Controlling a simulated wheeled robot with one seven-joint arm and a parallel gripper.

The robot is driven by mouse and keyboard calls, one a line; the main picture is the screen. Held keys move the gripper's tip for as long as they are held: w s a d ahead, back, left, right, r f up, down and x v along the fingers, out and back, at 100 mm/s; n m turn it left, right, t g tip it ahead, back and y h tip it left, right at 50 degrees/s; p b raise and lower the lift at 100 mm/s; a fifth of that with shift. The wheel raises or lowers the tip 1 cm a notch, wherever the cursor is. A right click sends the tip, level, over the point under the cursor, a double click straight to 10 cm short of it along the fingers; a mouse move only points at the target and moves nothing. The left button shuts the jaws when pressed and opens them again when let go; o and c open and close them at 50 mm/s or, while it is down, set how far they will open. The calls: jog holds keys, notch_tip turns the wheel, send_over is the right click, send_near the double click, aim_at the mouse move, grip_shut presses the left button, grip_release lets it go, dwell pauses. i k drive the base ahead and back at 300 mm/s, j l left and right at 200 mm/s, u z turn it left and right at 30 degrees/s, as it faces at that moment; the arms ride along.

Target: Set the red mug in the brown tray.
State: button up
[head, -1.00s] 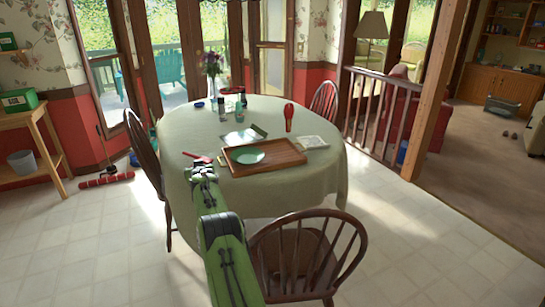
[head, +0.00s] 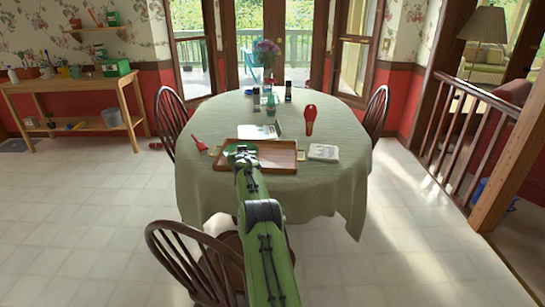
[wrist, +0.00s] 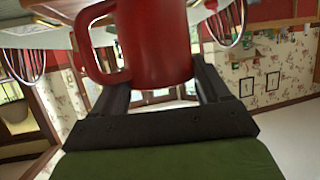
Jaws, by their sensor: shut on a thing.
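A red mug (wrist: 158,40) fills the upper middle of the wrist view, its handle at the left. My gripper (wrist: 161,88) is shut on the mug, with a dark finger at each side. In the head view my gripper (head: 241,154) appears over the left part of the brown tray (head: 280,157) on the table. The mug is hidden there behind my arm. I cannot tell its height above the tray. The green plate seen earlier in the tray is not clearly visible now, as my arm covers that part.
The tray stands on the near side of a round table (head: 215,180) with a pale green cloth. A red utensil (head: 199,143) lies left of it and a book (head: 323,152) right. A red upright item (head: 310,116) and a flower vase (head: 268,88) stand farther back. Chairs surround the table.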

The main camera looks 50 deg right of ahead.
aim_at(281, 150)
jog(key=k+l+u, duration=0.1)
jog(key=l, duration=0.3)
jog(key=k+l+u, duration=0.1)
jog(key=l, duration=0.35)
jog(key=k+l+u, duration=0.1)
jog(key=l, duration=0.3)
jog(key=k+l+u, duration=0.1)
jog(key=l, duration=0.25)
jog(key=k+l+u, duration=0.1)
jog(key=k+l, duration=0.2)
jog(key=k+l+u, duration=0.1)
jog(key=l, duration=0.35)
jog(key=k, duration=0.05)
